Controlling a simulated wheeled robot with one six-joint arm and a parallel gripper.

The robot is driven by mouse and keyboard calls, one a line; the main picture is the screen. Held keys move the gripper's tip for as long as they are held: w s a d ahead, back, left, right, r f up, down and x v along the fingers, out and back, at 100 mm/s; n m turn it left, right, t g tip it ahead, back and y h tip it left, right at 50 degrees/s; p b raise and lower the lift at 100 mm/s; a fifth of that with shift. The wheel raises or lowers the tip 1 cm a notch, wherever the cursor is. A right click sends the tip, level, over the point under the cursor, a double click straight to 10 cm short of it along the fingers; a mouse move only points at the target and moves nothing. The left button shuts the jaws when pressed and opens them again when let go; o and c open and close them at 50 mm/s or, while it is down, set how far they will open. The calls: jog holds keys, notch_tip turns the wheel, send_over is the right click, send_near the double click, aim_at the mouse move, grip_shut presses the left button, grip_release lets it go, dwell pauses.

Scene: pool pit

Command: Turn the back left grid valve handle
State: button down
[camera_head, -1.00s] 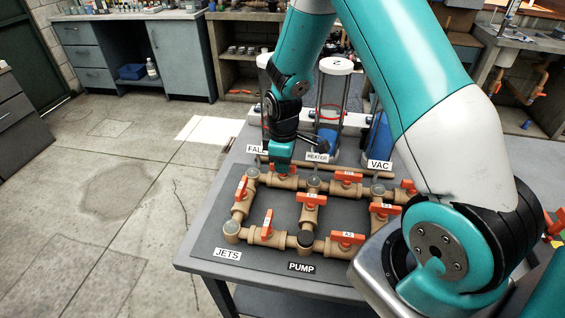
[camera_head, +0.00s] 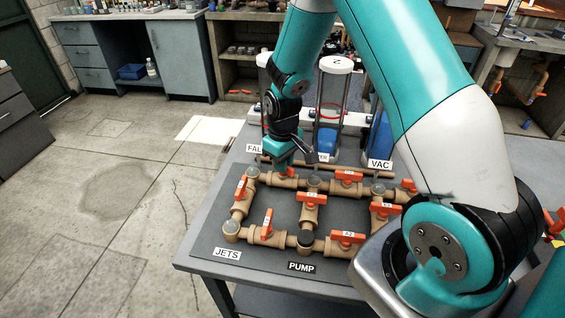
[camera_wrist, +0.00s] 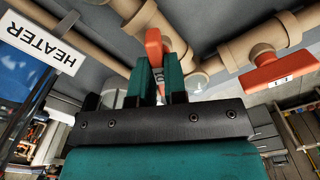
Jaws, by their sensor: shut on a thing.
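The back left grid valve handle is orange and sits on the tan back pipe, partly hidden by my gripper in the head view. In the wrist view this handle (camera_wrist: 154,46) stands up between my fingertips. My gripper (camera_wrist: 160,70) is shut on it. In the head view my gripper (camera_head: 283,160) is low over the back left of the pipe grid (camera_head: 225,205), turned at an angle, with its fingers at the handle.
Other orange handles are close by: back right (camera_head: 348,176), left side (camera_head: 241,188), middle (camera_head: 311,198), front left (camera_head: 267,224) and front right (camera_head: 347,237). Clear cylinders (camera_head: 331,100) stand behind the grid. The HEATER label (camera_wrist: 38,42) is near my gripper.

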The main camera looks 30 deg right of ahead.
jog(key=m, duration=1.2)
jog(key=shift+w, duration=0.1)
dwell(0.5)
jog(key=c, duration=1.2)
grip_release()
jog(key=shift+o, duration=0.2)
jog(key=shift+r, duration=0.1)
notch_tip(320, 180, up, 17)
jog(key=b, duration=0.2)
jog(key=shift+r, duration=0.15)
